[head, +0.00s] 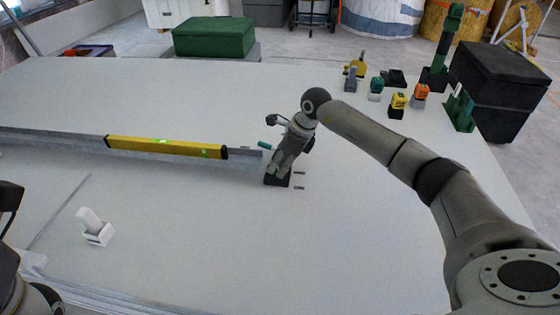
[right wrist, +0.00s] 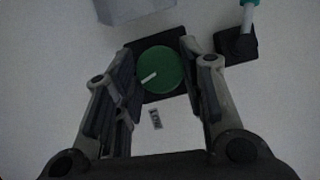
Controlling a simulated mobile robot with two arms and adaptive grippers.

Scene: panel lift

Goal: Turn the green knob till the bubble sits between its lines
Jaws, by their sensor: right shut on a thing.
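The green knob (right wrist: 162,72) sits on a black square base in the right wrist view, with a white mark on its left part. My right gripper (right wrist: 164,88) points down over it, shut on the knob with one finger on each side. In the head view my right gripper (head: 278,172) hides the knob. A yellow spirit level (head: 190,149) with green vials lies along a long grey rail (head: 60,137), left of the gripper. The bubble is too small to place against its lines. My left gripper is out of view; only parts of my left arm show.
A teal-handled lever on a black base (right wrist: 234,42) stands close to the knob, beside the rail end (right wrist: 135,8). A white holder (head: 97,235) stands at front left. Several small coloured tools, a black box (head: 500,85) and a green case (head: 214,37) are farther back.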

